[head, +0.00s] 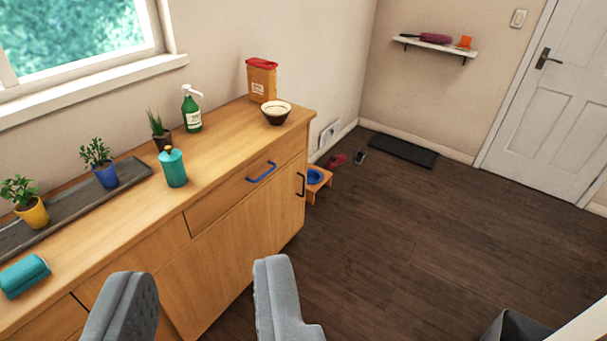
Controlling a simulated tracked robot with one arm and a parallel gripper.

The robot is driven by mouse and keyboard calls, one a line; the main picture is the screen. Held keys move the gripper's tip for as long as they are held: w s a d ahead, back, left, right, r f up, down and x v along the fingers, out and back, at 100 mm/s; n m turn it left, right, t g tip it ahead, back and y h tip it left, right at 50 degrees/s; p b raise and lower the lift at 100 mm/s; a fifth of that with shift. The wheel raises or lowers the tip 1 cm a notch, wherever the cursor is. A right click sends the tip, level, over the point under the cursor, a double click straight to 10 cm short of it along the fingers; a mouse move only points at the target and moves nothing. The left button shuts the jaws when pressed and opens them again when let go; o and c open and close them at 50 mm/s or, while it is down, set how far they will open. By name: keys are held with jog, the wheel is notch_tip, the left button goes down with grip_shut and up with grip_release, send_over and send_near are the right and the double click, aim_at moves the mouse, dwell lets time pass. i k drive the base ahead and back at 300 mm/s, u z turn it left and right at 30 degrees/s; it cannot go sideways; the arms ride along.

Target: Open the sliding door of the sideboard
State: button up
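The wooden sideboard (222,155) runs along the wall on the left, seen from above and in front. Its front has a drawer with a blue bar handle (261,173) near the right end. Below that is a plain wooden front panel (225,258), which looks closed. A dark upright handle (300,184) is near the right end of the front. My gripper (197,295) shows two grey fingers spread wide apart at the bottom, with nothing between them. The fingers hide part of the lower front, and the sideboard's lower left is cut off.
On the sideboard stand a bowl (276,113), an orange box (262,80), a green pump bottle (191,110), a teal canister (173,167) and potted plants. A small wooden stand (318,184) is beyond its right end. The dark floor (400,250) to the right is mostly clear.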

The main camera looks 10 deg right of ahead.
aim_at(193, 287)
jog(key=z, duration=0.2)
jog(key=i, duration=1.2)
jog(key=z, duration=0.3)
jog(key=i, duration=1.5)
jog(key=u, duration=0.2)
